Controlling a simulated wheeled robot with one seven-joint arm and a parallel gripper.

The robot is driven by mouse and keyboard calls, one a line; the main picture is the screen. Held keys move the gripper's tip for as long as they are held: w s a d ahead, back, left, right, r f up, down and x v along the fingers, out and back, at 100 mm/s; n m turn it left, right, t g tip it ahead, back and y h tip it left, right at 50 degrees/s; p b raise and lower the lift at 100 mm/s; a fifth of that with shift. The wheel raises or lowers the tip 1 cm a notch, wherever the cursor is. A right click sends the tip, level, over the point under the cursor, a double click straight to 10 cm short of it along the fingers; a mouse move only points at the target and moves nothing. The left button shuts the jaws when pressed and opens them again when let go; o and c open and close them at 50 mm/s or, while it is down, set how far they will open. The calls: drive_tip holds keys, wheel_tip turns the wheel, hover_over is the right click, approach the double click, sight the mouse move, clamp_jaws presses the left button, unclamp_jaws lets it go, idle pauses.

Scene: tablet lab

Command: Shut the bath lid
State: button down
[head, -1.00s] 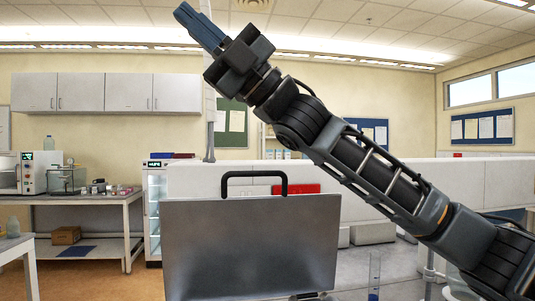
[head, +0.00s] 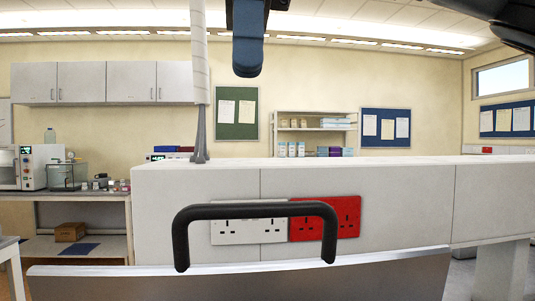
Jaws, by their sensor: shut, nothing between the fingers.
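The bath lid (head: 240,283) is a grey metal panel standing raised along the bottom of the head view, its top edge spanning most of the width. A black bar handle (head: 255,210) rises from that edge. My gripper (head: 247,62) hangs at the top centre with its blue fingers pointing down, shut and empty. In the picture it is well above the handle and apart from it. The bath itself is out of sight below the lid.
A white bench partition (head: 390,215) with white sockets (head: 248,231) and red sockets (head: 326,218) stands behind the handle. A pale post (head: 199,80) rises left of my gripper. A side bench (head: 80,197) with lab equipment is at the left.

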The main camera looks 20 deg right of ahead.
drive_tip(key=s+f, duration=0.6)
drive_tip(key=f, duration=0.4)
drive_tip(key=shift+a+f+p, duration=0.3)
drive_tip(key=shift+a, duration=0.15)
drive_tip(key=shift+s, duration=0.1)
